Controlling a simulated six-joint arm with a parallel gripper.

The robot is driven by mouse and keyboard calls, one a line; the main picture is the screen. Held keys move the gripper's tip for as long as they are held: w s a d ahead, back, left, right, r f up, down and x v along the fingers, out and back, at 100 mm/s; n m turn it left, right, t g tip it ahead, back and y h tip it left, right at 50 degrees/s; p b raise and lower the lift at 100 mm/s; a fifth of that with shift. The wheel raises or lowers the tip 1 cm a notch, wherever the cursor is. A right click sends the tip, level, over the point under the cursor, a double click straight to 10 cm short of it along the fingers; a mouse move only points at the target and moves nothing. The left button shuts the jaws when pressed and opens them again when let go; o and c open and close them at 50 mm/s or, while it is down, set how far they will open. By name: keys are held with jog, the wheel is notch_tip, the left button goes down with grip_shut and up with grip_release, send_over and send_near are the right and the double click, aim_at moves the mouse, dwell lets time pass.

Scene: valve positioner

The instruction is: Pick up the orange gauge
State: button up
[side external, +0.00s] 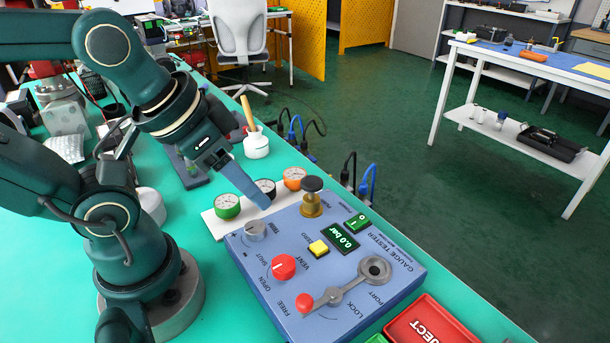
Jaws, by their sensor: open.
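The orange gauge (295,177) stands face up at the far right end of a white holder strip (212,225), behind the blue gauge tester. A black gauge (266,186) and a green gauge (227,204) sit to its left on the same strip. My gripper (263,204) points down and right, with its tip in front of the black gauge and partly covering it. It is to the left of the orange gauge and apart from it in the picture. The jaws are open, seen edge-on, and nothing shows between them.
The blue gauge tester (390,290) has a brass fitting with a black knob (312,192) close to the orange gauge. It also carries a red knob, a lever and a display. A white cup (256,146) stands behind. A red reject tray (430,322) is front right.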

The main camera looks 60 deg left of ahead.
jog(key=o, duration=0.7)
jog(key=shift+o, duration=0.2)
jog(key=w+r, duration=0.3)
jog(key=n+g, duration=0.2)
jog(key=g, duration=0.3)
send_over(294, 174)
jog(key=d, duration=0.1)
jog(key=f, duration=0.6)
jog(key=w+f, duration=0.1)
jog(key=f, duration=0.2)
jog(key=shift+d, duration=0.15)
jog(key=shift+n+g, duration=0.3)
jog(key=shift+n, duration=0.1)
jog(key=f, duration=0.2)
jog(key=a+f, duration=0.1)
jog(key=f, duration=0.1)
jog(key=s+f, duration=0.1)
jog(key=f, duration=0.2)
jog(key=shift+a+f, duration=0.1)
jog(key=shift+a, duration=0.05)
jog(key=shift+f, duration=0.45)
